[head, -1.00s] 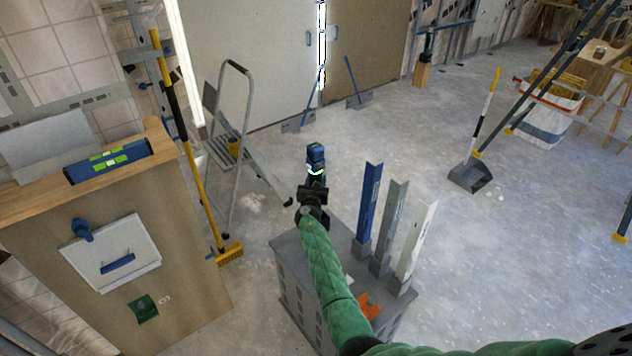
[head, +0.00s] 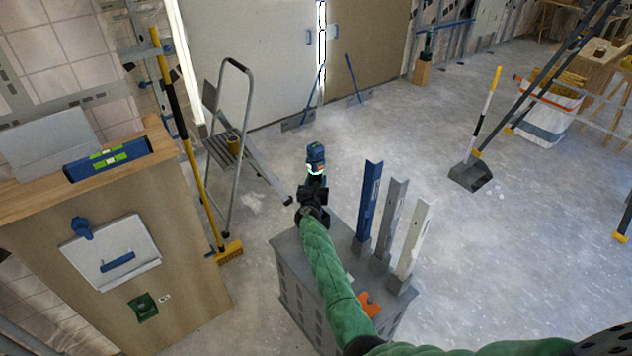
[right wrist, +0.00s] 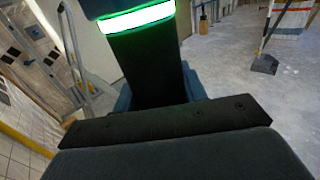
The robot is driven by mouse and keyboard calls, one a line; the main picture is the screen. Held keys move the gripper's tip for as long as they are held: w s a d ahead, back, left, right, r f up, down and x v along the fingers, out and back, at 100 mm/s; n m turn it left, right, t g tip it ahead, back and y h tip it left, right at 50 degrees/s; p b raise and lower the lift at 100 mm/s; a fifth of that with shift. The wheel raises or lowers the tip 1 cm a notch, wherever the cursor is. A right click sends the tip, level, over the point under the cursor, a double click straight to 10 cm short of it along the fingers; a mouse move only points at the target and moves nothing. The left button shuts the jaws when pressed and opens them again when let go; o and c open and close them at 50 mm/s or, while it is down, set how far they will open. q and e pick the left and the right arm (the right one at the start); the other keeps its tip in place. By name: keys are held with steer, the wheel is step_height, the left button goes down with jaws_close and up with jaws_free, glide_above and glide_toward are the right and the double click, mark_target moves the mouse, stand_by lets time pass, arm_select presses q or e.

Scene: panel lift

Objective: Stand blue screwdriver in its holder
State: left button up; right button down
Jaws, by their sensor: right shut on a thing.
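My right gripper (head: 314,187) is shut on a blue and black tool (head: 315,153), which appears to be the blue screwdriver. The tool points up and away from the gripper, above the far left edge of a grey perforated box. In the right wrist view its black shaft (right wrist: 147,65) rises from between the jaws to a lit green band and a blue part cut off at the top. I cannot tell which thing is the holder. My left gripper is out of view.
Grey (head: 390,225) and white (head: 413,238) uprights stand beside the blue one on the box (head: 285,243). An orange piece (head: 368,304) lies near its front. A wooden cabinet (head: 190,270), yellow broom (head: 190,150) and step ladder (head: 228,150) are left.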

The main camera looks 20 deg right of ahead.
steer(key=shift+r, duration=0.1)
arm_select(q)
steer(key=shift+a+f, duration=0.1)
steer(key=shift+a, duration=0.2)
arm_select(e)
steer(key=shift+f, duration=0.2)
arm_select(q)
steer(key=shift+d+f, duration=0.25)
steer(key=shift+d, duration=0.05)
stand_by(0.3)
